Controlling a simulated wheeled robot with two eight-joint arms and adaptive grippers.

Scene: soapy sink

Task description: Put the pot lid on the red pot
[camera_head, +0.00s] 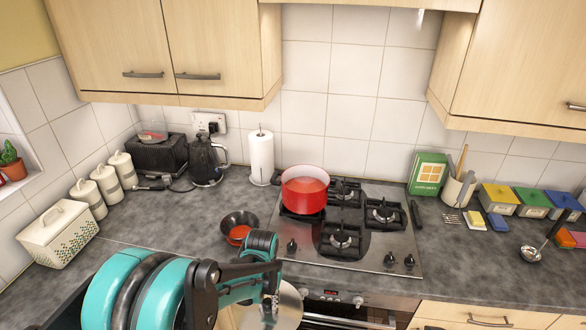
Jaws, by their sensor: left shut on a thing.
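The red pot (305,198) stands upright and uncovered on the back left burner of the hob, its pale inside showing. My left gripper (270,298) comes in from the lower left and is shut on the pot lid (289,307), a silvery disc. The lid hangs tilted in front of the counter's front edge, below and nearer than the pot and apart from it. My gripper and arm hide part of the lid, and its lower edge is cut off by the frame. My right gripper is out of view.
The gas hob (385,245) has bare burners beside the pot. A dark bowl with something red in it (238,230) sits left of the hob, near my arm. A paper towel roll (261,157) and black kettle (205,162) stand behind. The counter right of the hob is clear in front.

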